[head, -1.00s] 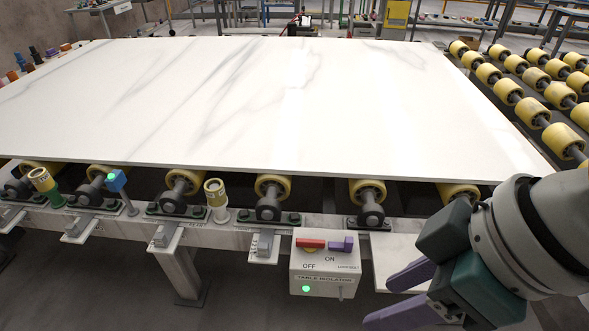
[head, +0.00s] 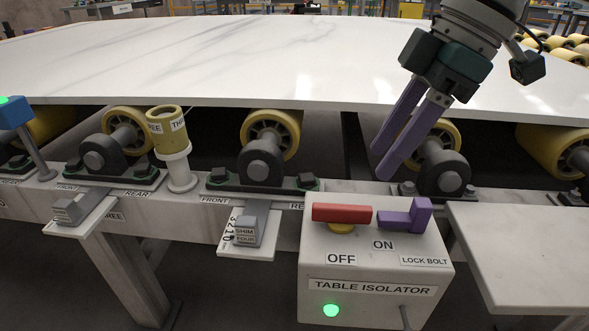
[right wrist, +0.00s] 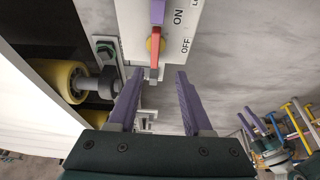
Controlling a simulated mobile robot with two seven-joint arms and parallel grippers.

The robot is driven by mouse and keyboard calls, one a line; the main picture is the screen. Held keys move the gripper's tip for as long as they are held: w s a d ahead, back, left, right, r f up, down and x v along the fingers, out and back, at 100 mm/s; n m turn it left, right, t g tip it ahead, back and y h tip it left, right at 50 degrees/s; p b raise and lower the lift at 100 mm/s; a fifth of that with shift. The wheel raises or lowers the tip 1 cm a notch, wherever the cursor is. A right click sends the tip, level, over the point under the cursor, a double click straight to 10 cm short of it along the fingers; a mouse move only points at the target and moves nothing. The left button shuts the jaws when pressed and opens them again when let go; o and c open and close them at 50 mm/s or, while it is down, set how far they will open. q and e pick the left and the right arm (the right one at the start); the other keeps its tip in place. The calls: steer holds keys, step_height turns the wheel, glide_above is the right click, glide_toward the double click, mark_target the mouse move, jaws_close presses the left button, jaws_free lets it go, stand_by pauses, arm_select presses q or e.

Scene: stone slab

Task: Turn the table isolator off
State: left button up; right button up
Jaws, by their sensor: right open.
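The table isolator is a pale box (head: 375,262) on the table's front rail, with a lit green lamp (head: 331,310) on its front. A red handle (head: 342,213) lies lengthwise across a yellow hub (head: 341,229) on its top, behind the OFF label. A purple lock bolt (head: 407,216) lies to its right, behind the ON and LOCK BOLT labels. My right gripper (head: 382,162) is open and empty, its purple fingers above and behind the box. In the right wrist view, the red handle (right wrist: 154,62) shows ahead between the fingertips, apart from them.
A white marbled slab (head: 200,60) lies on rollers (head: 271,136) behind the box. A pale ledge (head: 520,255) juts out to the right of the box. A yellow-topped post (head: 168,130) and shim blocks (head: 246,231) stand along the rail to the left.

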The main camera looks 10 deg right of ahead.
mark_target(345, 207)
steer(key=b+x, duration=0.1)
steer(key=x, duration=0.2)
steer(key=b+x, duration=0.1)
steer(key=x, duration=0.3)
steer(key=b+x, duration=0.1)
steer(key=x, duration=0.2)
steer(key=shift+w+d+f+b, duration=0.1)
steer(key=shift+w+f+b, duration=0.25)
steer(key=shift+w, duration=0.1)
arm_select(q)
step_height(345, 207, down, 5)
steer(key=shift+r, duration=0.1)
arm_select(e)
steer(key=shift+r, duration=0.1)
arm_select(q)
steer(key=shift+w, duration=0.1)
arm_select(e)
jaws_close()
